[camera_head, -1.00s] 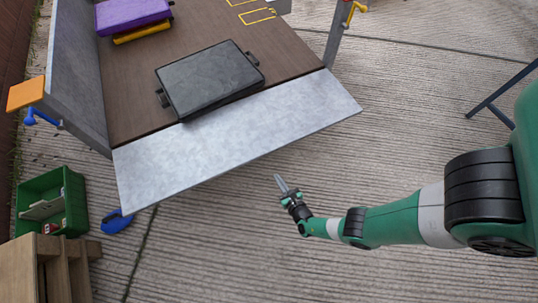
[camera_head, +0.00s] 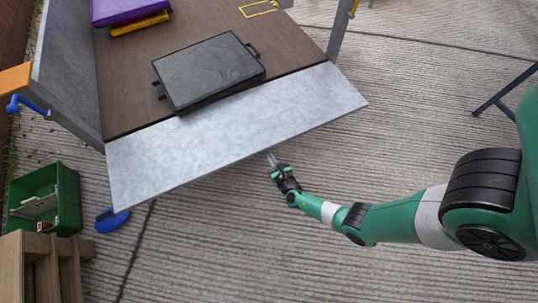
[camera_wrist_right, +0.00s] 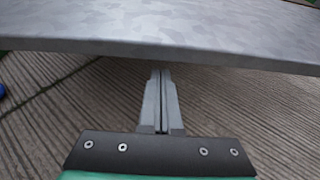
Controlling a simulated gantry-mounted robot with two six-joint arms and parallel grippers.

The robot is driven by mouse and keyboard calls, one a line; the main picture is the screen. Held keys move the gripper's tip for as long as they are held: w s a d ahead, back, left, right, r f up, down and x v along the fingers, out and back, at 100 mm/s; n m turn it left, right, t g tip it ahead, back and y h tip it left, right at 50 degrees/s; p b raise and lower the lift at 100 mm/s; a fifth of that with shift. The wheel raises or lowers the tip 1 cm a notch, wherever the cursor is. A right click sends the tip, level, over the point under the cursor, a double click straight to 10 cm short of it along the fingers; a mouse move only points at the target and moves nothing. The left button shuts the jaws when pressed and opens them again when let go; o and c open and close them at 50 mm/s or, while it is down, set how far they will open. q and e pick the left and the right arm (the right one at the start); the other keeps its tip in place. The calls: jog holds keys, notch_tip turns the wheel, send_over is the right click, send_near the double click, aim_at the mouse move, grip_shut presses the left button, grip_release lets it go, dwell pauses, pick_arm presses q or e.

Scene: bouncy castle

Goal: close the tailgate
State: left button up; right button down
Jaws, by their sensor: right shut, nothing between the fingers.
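The tailgate (camera_head: 235,133) is a grey metal panel, lowered and roughly level with the brown truck bed (camera_head: 125,90). In the right wrist view the tailgate (camera_wrist_right: 180,32) spans the top of the picture, its outer edge just beyond my fingertips. My right gripper (camera_head: 271,158) is shut and empty, close to the tailgate's outer edge, right of its middle. In the right wrist view its fingers (camera_wrist_right: 160,75) are together and point toward the edge. I cannot tell whether they touch it or reach under it. My left gripper is not in view.
A black flat case (camera_head: 208,72) lies on the bed near the tailgate hinge. A purple case (camera_head: 128,10) is farther back. A green crate (camera_head: 68,195), a blue brush-like item (camera_head: 112,221) and wooden steps (camera_head: 22,270) stand at lower left. The concrete below the tailgate is mostly clear.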

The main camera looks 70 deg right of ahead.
jog(key=shift+r, duration=0.55)
